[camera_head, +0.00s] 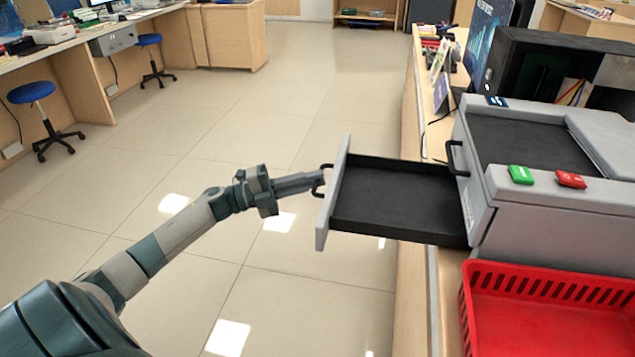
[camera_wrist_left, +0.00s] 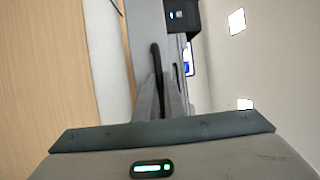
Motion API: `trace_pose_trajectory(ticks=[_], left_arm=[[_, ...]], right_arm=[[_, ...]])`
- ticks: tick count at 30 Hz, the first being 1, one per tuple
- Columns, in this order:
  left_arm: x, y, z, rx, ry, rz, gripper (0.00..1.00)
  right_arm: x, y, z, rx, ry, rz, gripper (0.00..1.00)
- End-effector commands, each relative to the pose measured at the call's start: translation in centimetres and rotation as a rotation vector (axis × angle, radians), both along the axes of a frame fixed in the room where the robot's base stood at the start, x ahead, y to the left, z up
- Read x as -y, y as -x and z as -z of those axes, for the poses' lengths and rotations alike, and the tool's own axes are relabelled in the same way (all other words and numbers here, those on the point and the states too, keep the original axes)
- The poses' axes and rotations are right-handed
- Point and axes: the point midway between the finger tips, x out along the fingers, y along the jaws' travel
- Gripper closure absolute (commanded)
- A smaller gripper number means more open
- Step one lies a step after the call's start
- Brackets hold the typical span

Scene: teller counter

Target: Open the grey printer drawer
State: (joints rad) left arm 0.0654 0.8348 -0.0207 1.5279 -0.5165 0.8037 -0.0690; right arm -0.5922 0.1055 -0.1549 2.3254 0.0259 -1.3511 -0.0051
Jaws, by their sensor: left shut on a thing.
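The grey printer (camera_head: 545,190) stands on the counter at the right of the head view. Its drawer (camera_head: 398,205) is pulled far out to the left, and the dark inside is empty. My left gripper (camera_head: 318,183) is shut on the black drawer handle (camera_head: 321,178) on the drawer's grey front panel (camera_head: 333,200). In the left wrist view, the fingers (camera_wrist_left: 167,103) close around the dark handle (camera_wrist_left: 156,70) in front of the grey panel (camera_wrist_left: 142,40). My right gripper is not in view.
A red basket (camera_head: 560,310) sits on the counter right of the open drawer. The floor (camera_head: 260,130) around my left arm is clear. Blue stools (camera_head: 32,92) stand far left.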

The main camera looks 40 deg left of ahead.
Motion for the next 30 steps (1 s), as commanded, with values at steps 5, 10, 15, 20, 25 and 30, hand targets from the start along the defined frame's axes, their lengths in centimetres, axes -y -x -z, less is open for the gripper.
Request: trace_pose_trajectory(ticks=[5, 10, 15, 20, 25, 30], left_arm=[[0.1, 0.0, 0.1, -0.002, -0.001, 0.000, 1.00], [0.1, 0.0, 0.1, -0.001, 0.000, 0.000, 0.72], [0.0, 0.0, 0.1, -0.001, -0.001, 0.000, 0.72], [-0.1, 0.2, 0.1, -0.002, -0.001, -0.001, 0.72], [-1.0, 1.0, 0.4, -0.003, -0.001, -0.002, 0.72], [-2.6, 2.6, 0.9, -0.005, -0.001, -0.002, 0.72]], right_arm=[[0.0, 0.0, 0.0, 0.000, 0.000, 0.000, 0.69], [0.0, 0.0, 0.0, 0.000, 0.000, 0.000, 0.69], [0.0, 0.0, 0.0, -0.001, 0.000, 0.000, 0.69], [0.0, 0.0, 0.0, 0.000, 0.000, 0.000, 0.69], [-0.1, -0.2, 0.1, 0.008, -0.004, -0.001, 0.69], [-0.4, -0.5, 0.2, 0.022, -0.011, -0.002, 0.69]])
